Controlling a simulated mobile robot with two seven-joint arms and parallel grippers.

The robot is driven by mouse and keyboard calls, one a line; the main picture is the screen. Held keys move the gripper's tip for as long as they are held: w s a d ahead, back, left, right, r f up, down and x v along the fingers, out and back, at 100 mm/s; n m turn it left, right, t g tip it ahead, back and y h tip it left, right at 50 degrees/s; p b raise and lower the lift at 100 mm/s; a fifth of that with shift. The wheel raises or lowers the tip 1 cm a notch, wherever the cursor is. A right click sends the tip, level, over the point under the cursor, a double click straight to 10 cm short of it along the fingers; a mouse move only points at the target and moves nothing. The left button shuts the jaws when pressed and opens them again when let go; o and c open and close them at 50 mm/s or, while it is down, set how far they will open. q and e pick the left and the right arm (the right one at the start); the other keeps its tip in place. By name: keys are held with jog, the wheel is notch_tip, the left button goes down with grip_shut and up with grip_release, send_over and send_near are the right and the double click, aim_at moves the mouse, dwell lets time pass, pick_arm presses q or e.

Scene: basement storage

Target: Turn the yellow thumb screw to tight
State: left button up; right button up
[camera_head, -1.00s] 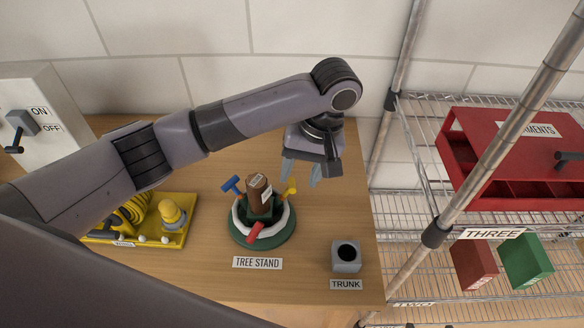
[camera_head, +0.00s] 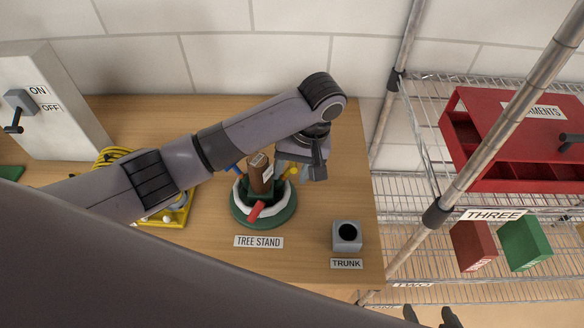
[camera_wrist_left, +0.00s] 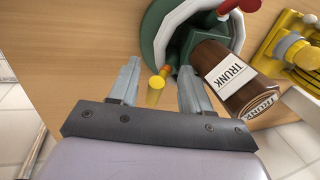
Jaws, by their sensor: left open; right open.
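The green tree stand (camera_head: 250,215) with a white ring sits on the wooden table and holds an upright brown trunk (camera_head: 261,178) labelled TRUNK. Red (camera_head: 256,210), blue and yellow thumb screws stick out around it. The yellow thumb screw (camera_head: 291,172) is on the right side. My left gripper (camera_head: 293,173) is open beside it. In the left wrist view, the yellow screw's head (camera_wrist_left: 155,92) is between the two spread fingers (camera_wrist_left: 160,72), with no visible grip on it. My right gripper (camera_head: 430,316) shows only its dark, spread fingertips at the bottom edge.
A grey holder (camera_head: 346,237) labelled TRUNK stands on the table's right. A white switch box (camera_head: 45,110) is at the back left. A wire shelf with a red box (camera_head: 490,175) is right.

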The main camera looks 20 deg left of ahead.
pick_arm(q)
grip_shut()
